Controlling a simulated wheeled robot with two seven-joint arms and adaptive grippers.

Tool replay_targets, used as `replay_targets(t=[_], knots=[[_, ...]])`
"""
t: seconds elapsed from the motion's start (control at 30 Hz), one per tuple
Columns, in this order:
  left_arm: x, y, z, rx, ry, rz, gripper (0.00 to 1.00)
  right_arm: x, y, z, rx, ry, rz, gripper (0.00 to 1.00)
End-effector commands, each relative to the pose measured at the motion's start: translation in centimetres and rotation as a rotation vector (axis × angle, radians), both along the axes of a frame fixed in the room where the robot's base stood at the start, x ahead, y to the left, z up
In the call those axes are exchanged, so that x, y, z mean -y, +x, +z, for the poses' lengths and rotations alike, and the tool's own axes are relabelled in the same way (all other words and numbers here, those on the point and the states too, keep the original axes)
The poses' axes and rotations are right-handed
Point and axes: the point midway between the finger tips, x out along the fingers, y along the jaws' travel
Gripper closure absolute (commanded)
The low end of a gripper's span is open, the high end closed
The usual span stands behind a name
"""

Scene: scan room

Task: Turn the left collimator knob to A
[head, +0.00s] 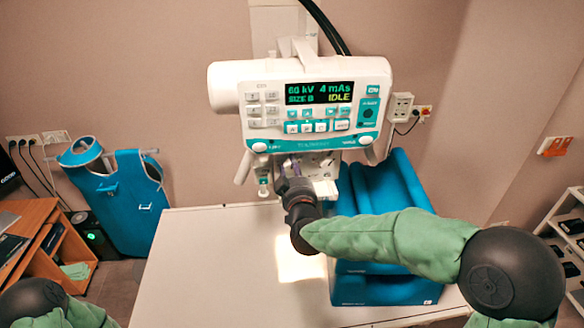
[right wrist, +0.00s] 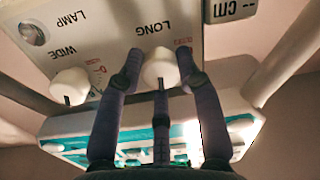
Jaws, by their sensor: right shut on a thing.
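In the right wrist view the collimator panel is seen with its lettering upside down. A white knob (right wrist: 160,68) sits by the word LONG, and a second white knob (right wrist: 70,85) sits by WIDE. My right gripper (right wrist: 159,80) is shut on the LONG knob, with dark fingers on both sides and a third finger below. Small red marks show beside the knobs, too small to read. The LONG knob's setting is partly hidden by the fingers. In the head view my right gripper (head: 287,178) reaches the collimator (head: 318,163) under the console and hides the knobs. My left gripper is out of frame.
The console (head: 300,105) above shows 60 kV, 4 mAs, SIZE B, IDLE. A white table (head: 205,265) lies below with a bright light patch (head: 298,262). Blue padded supports (head: 400,180) stand at the right, beside my forearm. A blue apron (head: 125,195) hangs at the left.

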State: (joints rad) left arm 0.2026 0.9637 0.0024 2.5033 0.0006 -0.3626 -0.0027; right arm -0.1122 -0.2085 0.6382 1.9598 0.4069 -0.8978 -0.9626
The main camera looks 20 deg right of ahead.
Motion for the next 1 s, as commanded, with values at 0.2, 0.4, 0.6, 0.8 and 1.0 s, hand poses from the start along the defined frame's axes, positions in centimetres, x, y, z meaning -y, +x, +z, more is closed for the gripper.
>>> replay_targets(t=[0.2,0.4,0.6,0.8,1.0], knots=[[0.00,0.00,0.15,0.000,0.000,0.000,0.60,0.01,0.04,0.19,-0.001,-0.023,0.000,0.97],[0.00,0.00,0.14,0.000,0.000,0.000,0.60,0.02,0.03,0.18,-0.001,-0.023,0.000,0.97],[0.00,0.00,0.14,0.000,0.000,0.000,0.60,0.02,0.03,0.18,-0.001,-0.022,0.000,0.42],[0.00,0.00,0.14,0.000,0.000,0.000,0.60,0.00,0.02,0.09,-0.003,-0.022,0.000,0.41],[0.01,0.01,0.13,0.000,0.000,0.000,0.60,-0.07,-0.24,0.07,-0.004,-0.022,0.000,0.41]])
